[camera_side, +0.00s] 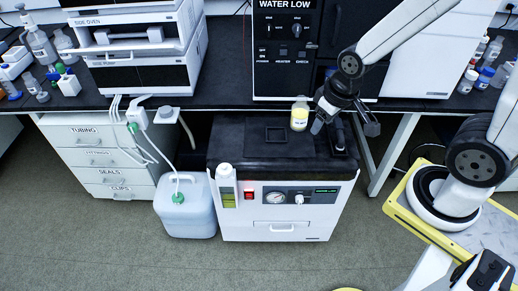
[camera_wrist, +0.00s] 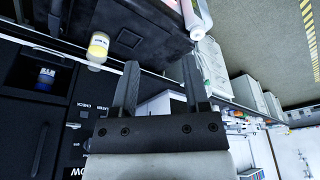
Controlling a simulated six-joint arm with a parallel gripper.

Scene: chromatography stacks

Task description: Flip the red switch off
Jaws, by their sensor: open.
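The red switch (camera_side: 248,196) is on the left of the front panel of the white cabinet (camera_side: 275,228) with a black top. It is small, and I cannot tell its position. My gripper (camera_side: 343,118) is above the right back part of the cabinet's black top, well above and to the right of the switch, not touching it. In the wrist view my gripper (camera_wrist: 160,62) has its two dark fingers spread apart with nothing between them. The switch does not show in the wrist view.
A yellow-labelled vial (camera_side: 299,117) stands on the black top, close to my gripper's left; the wrist view shows it too (camera_wrist: 97,47). A gauge (camera_side: 275,197) and a white bottle (camera_side: 226,185) flank the switch. A white jug (camera_side: 186,208) stands left. The floor in front is clear.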

